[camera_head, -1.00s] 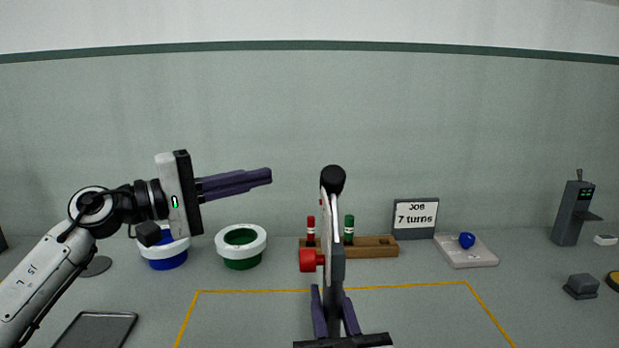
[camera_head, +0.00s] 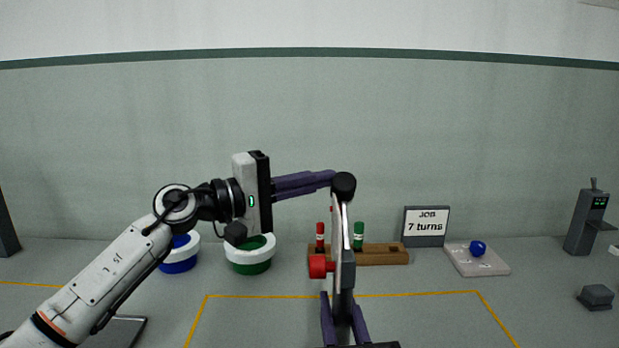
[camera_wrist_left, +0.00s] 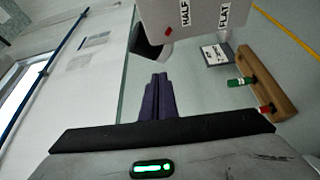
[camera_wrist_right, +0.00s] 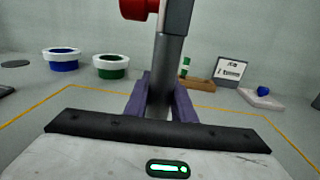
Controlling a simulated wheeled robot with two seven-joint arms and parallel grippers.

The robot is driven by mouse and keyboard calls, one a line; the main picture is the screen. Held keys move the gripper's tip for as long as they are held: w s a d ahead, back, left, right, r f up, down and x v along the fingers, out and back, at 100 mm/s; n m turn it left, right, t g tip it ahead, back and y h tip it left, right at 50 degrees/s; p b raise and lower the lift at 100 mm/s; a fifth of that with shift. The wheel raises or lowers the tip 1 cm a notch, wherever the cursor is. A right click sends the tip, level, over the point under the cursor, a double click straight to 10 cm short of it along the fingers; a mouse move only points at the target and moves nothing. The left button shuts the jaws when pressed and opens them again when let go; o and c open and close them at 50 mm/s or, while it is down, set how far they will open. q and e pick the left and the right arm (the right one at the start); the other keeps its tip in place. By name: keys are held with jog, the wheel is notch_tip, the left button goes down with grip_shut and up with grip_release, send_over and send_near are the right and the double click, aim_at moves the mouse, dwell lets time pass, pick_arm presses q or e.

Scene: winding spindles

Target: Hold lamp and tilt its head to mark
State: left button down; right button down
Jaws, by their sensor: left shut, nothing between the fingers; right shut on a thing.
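The lamp stands upright, seen nearly edge-on in the head view, with a dark stem (camera_head: 344,275), a red knob (camera_head: 318,266) and a black head (camera_head: 343,186) on top. My right gripper (camera_head: 342,305) is shut on the stem low down; its fingers flank the stem (camera_wrist_right: 160,75) in the right wrist view. My left gripper (camera_head: 330,178) is shut and empty, its fingertips at the left side of the black head; I cannot tell if they touch. In the left wrist view, the lamp's pale plate (camera_wrist_left: 195,30) carries HALF and FLAT labels and a small red mark (camera_wrist_left: 168,32).
A wooden rack (camera_head: 385,255) with red and green spindles stands behind the lamp. A "JOB 7 turns" sign (camera_head: 426,226) and a pad with a blue ball (camera_head: 490,264) are right of it. Blue (camera_head: 180,262) and green (camera_head: 250,264) ringed tubs stand behind my left arm.

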pick_arm(q)
jog(key=shift+s+d, duration=0.15)
jog(key=shift+s, duration=0.75)
jog(key=s+r+m+h, duration=0.1)
jog(key=s+r+m, duration=0.1)
jog(key=s+r, duration=0.2)
jog(key=shift+s+r+m, duration=0.3)
jog(key=shift+s, duration=0.35)
jog(key=shift+d, duration=0.1)
